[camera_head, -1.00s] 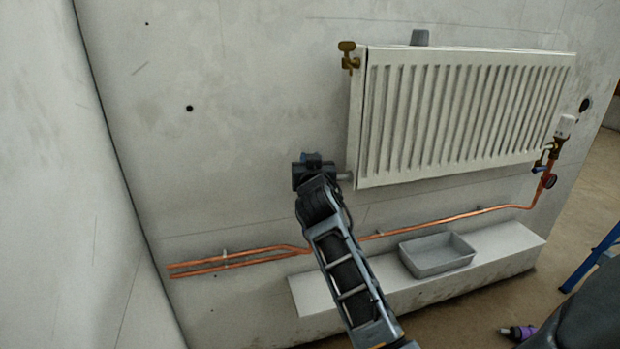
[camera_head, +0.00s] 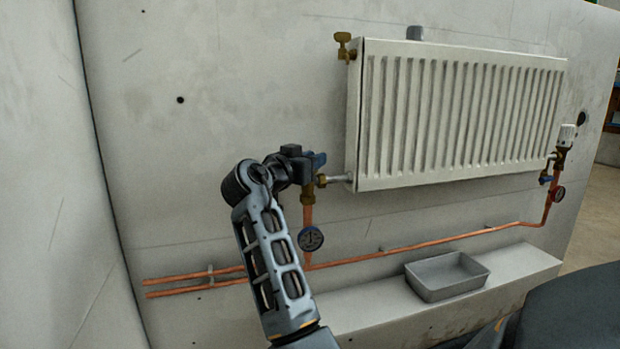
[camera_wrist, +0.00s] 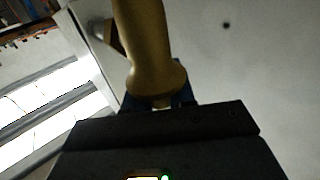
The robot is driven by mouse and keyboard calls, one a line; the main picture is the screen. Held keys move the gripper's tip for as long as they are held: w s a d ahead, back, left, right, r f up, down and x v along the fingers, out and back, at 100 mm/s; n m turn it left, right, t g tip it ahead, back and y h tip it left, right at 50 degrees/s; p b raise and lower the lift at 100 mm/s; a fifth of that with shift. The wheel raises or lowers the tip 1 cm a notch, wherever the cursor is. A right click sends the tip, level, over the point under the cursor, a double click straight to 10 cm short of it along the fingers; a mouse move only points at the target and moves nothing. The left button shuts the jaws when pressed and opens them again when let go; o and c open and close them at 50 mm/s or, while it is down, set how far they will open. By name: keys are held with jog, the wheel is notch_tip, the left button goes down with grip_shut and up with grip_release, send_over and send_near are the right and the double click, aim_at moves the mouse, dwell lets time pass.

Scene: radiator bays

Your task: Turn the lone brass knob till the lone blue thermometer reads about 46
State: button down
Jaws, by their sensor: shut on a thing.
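The brass knob (camera_wrist: 148,45) fills the upper middle of the wrist view, its flared end between my gripper's blue fingers. My gripper (camera_head: 316,164) is shut on it at the valve by the radiator's lower left corner. In the head view my gripper hides most of the knob, and brass fittings (camera_head: 322,180) show beside it. The blue thermometer (camera_head: 311,239) is a round dial on the copper riser just below my gripper. It has a pale face and a dark blue rim. Its needle and figures are too small to read.
The white radiator (camera_head: 460,115) is right of my gripper. Another brass fitting (camera_head: 343,45) is at its top left. A grey tray (camera_head: 447,277) stands on the ledge.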

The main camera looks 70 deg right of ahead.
jog(key=m+g+y+b, duration=0.1)
jog(key=g, duration=0.1)
jog(key=m+g+b, duration=0.1)
jog(key=m+g, duration=0.1)
jog(key=m+g+y, duration=0.1)
jog(key=g, duration=0.1)
jog(key=shift+s+r+y+b, duration=0.25)
jog(key=shift+r+y+b, duration=0.05)
jog(key=shift+b, duration=0.1)
jog(key=shift+s+a+r+m+g+y+b, duration=0.1)
jog(key=shift+s+m+g+y+b, duration=0.1)
jog(key=shift+m+g+y, duration=0.65)
jog(key=shift+s+a+r+m+g+y+b, duration=0.15)
jog(key=shift+m+g+y, duration=0.5)
jog(key=shift+m+g, duration=0.4)
jog(key=shift+w+g, duration=0.1)
jog(key=shift+g, duration=0.2)
jog(key=c, duration=1)
grip_release()
jog(key=shift+f+y, duration=0.1)
jog(key=shift+y, duration=0.2)
jog(key=shift+o, duration=0.2)
jog(key=shift+f, duration=0.2)
jog(key=p+v, duration=0.1)
jog(key=v, duration=0.6)
jog(key=shift+w+a, duration=0.25)
jog(key=shift+a, duration=0.05)
jog(key=shift+r+p, duration=0.1)
jog(key=shift+p, duration=0.2)
